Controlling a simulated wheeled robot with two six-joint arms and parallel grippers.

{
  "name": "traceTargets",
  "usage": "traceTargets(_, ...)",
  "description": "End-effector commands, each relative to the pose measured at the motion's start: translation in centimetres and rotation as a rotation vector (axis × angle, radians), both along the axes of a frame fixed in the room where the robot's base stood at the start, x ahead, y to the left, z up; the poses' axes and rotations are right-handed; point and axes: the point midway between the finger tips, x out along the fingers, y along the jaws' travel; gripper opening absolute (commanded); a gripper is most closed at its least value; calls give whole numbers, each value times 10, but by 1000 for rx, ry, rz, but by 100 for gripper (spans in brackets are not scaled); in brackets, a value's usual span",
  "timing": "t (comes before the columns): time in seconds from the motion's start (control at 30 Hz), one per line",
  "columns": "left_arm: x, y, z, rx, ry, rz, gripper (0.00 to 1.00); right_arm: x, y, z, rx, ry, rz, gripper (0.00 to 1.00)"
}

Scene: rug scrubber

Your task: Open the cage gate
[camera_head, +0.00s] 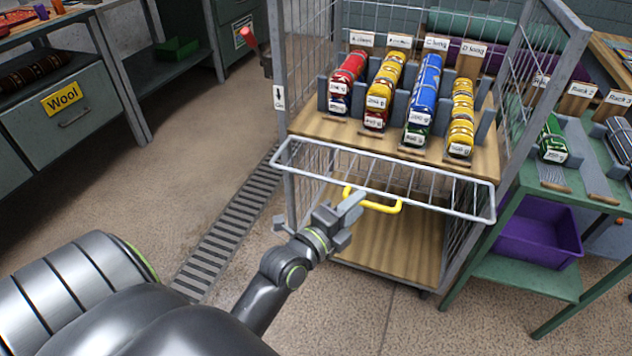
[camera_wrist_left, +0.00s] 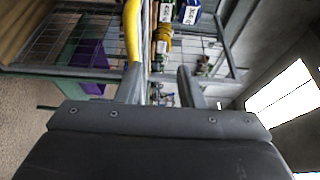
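The cage gate (camera_head: 440,203) is a light grey wire frame across the front of the wheeled cage (camera_head: 277,60), below the upper wooden shelf. A yellow handle (camera_head: 384,209) sits on its front. My left gripper (camera_head: 350,213) is at the left end of the handle. In the left wrist view its two fingers (camera_wrist_left: 160,85) are apart. My right gripper is not in view.
Rolls in several colours (camera_head: 423,92) lie in racks on the cage's upper shelf. A green bench (camera_head: 520,275) with a purple bin (camera_head: 540,232) stands close on the right. A red lever (camera_head: 250,38) is by the cage's left post. The floor left of the cage, with a drain grate (camera_head: 225,232), is clear.

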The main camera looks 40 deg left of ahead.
Motion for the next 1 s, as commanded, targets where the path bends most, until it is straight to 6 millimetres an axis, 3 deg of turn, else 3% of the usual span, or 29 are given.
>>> traceTargets(0.3, -63, 7, -4, 1, 4, 0, 34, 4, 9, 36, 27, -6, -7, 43)
traceTargets(0.6, -116, 13, -3, 2, 5, 0, 34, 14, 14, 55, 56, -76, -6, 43)
traceTargets(0.8, -135, 16, -2, 2, 4, 0, 34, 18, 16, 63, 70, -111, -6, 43)
traceTargets(1.0, -141, 16, 0, 1, 2, -1, 34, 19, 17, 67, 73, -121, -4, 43)
